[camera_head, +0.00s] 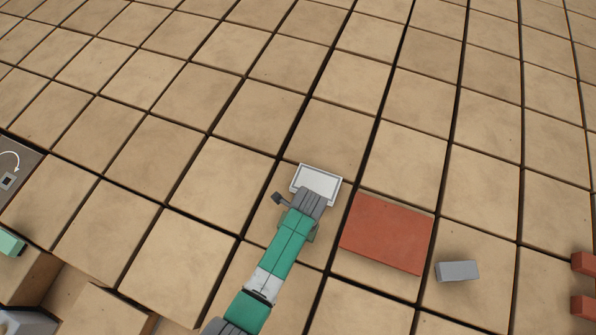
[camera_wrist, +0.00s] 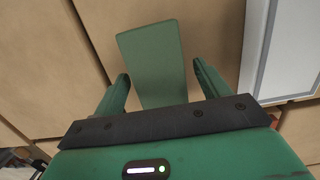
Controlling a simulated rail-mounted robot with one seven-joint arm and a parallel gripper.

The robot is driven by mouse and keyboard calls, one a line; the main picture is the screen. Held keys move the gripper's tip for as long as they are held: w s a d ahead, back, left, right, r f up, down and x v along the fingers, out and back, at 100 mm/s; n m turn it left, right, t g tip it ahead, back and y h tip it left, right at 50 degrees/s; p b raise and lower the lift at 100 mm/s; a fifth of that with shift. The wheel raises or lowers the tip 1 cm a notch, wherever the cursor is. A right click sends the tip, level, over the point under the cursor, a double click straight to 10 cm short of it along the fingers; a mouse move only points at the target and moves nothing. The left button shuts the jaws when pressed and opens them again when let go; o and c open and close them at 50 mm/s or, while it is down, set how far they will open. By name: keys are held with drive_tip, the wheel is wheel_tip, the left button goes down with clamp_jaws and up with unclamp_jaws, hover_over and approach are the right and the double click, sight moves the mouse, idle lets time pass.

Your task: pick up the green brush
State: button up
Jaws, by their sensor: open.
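A plain green, flat-faced piece, which I take for the green brush (camera_wrist: 151,52), shows in the wrist view. Its far end is wide and its near end runs behind the dark edge of my gripper (camera_wrist: 161,70). My gripper is open, with one green finger on each side of the piece and gaps visible on both sides. I cannot tell how far below the fingertips it lies. In the head view my arm covers most of this spot, and I cannot make out the brush there.
A white-rimmed tray (camera_head: 316,183) lies just beyond my wrist; its pale edge also shows in the wrist view (camera_wrist: 254,50). A red slab (camera_head: 387,234) and a grey block (camera_head: 457,271) lie to the right. Dark gaps separate the tan blocks (camera_head: 240,112).

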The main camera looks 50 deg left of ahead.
drive_tip(key=c, duration=1.1)
drive_tip(key=shift+c, duration=0.2)
drive_tip(key=shift+r, duration=0.15)
drive_tip(key=shift+r, duration=0.25)
drive_tip(key=r, duration=0.3)
drive_tip(key=shift+s+d, duration=0.2)
drive_tip(key=shift+s, duration=0.05)
drive_tip(key=s+d, duration=0.2)
drive_tip(key=s, duration=0.2)
drive_tip(key=s+d+r, duration=0.1)
drive_tip(key=s+d, duration=0.2)
drive_tip(key=s, duration=0.1)
drive_tip(key=s+d, duration=0.3)
drive_tip(key=s, duration=0.2)
drive_tip(key=shift+s+r+p, duration=0.1)
drive_tip(key=shift+r+p, duration=0.05)
drive_tip(key=shift+p, duration=0.15)
